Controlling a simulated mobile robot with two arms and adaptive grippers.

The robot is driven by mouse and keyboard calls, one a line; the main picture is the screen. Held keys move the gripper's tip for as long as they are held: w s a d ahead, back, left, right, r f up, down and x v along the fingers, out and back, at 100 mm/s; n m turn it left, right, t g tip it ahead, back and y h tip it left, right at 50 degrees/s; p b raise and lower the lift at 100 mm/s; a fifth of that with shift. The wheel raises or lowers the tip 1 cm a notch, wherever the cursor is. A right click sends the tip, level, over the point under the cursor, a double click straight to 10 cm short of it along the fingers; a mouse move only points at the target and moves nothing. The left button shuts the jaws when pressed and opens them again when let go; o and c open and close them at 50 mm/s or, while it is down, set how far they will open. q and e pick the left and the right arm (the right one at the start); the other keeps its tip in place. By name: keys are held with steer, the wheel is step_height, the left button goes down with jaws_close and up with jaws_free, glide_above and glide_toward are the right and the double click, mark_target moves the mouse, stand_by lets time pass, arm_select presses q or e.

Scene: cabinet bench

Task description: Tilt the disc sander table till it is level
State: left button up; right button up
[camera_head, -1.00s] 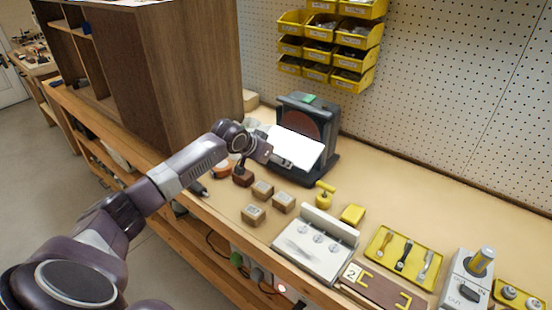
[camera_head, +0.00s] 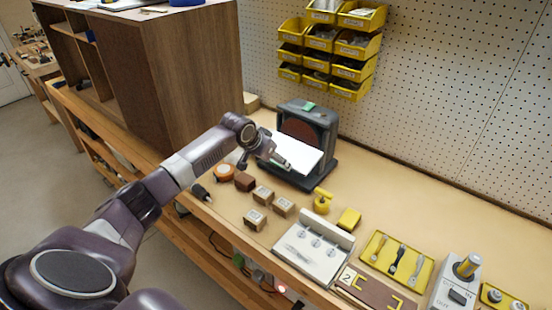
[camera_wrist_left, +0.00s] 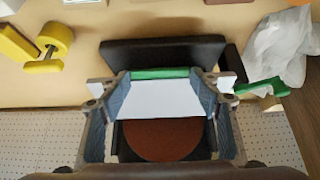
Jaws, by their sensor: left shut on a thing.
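The disc sander (camera_head: 318,116) stands on the bench against the pegboard, a dark housing with a reddish-brown disc (camera_wrist_left: 165,140). Its white table (camera_head: 301,149) sticks out in front of the disc and looks slightly sloped in the head view; I cannot tell whether it is exactly level. In the left wrist view the white table (camera_wrist_left: 165,98) with a green edge strip lies between my fingers. My left gripper (camera_wrist_left: 162,90) is shut on the table, one finger at each side. In the head view my left gripper (camera_head: 284,163) partly hides the table's near-left edge. My right gripper is not in view.
A wooden cabinet (camera_head: 190,75) stands left of the sander. Wooden blocks (camera_head: 263,194), a yellow knobbed tool (camera_head: 322,201) and a grey panel with dials (camera_head: 315,249) lie in front. Yellow bins (camera_head: 333,45) hang above.

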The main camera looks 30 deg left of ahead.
arm_select(q)
steer(key=shift+w+a+r+p, duration=0.1)
steer(key=shift+w+r+p, duration=0.1)
steer(key=shift+r+p, duration=0.6)
steer(key=shift+w+r+p, duration=0.15)
steer(key=shift+r+p, duration=0.2)
steer(key=shift+r, duration=0.75)
jaws_close()
steer(key=shift+o, duration=1.8)
jaws_free()
steer(key=shift+f, duration=0.35)
steer(key=o, duration=1.3)
steer(key=shift+s+f, duration=0.1)
steer(key=shift+s, duration=0.05)
steer(key=shift+o, duration=0.2)
steer(key=shift+s, duration=0.1)
steer(key=v, duration=1.2)
steer(key=shift+c, duration=0.3)
